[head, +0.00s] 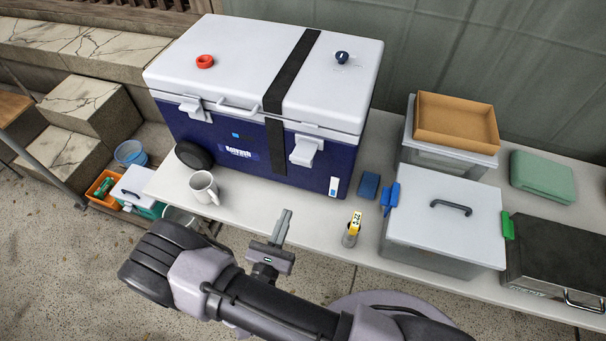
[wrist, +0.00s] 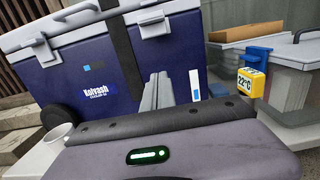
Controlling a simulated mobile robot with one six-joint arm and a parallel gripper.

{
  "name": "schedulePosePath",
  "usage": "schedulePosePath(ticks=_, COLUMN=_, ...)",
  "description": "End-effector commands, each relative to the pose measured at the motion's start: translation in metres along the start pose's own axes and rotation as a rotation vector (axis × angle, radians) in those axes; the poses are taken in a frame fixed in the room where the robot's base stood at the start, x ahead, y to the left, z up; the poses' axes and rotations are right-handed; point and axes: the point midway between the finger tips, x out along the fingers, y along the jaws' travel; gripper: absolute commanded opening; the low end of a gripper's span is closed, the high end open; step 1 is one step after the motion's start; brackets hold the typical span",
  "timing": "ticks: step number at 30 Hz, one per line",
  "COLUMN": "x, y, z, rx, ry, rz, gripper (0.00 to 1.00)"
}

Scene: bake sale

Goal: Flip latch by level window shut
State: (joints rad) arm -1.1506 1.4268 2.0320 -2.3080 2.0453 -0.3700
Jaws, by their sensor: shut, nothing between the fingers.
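A blue cooler (head: 238,158) with a white lid (head: 250,62) stands on the table, lid down. The level window (head: 334,187), a white strip with a blue part, is low at the right of its front; it also shows in the wrist view (wrist: 194,86). The latch by the level window (head: 305,150) is a pale flap under the lid rim, sticking outward; the wrist view shows it at the top (wrist: 153,23). The left latch (head: 194,109) also sticks out. My gripper (head: 286,222) is shut and empty, in front of the cooler and below the latch, apart from both.
A white mug (head: 203,187) stands left of my gripper. A yellow thermometer tag (head: 355,224) and a lidded clear bin (head: 445,222) are to the right. A blue block (head: 369,185) lies beside the cooler. Bare tabletop lies between mug and tag.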

Motion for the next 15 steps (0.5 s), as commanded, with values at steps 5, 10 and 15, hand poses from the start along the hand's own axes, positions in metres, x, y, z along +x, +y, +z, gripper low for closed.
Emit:
schedulePosePath(ticks=5, x=0.001, y=0.000, z=0.000, rx=0.001, ry=0.001, rz=-0.003, gripper=0.00)
schedulePosePath(ticks=10, x=0.015, y=-0.001, z=-0.001, rx=0.000, ry=0.001, rz=-0.007, gripper=0.00)
schedulePosePath(ticks=15, x=0.051, y=-0.002, z=-0.002, rx=0.003, ry=0.001, rz=-0.011, gripper=0.00)
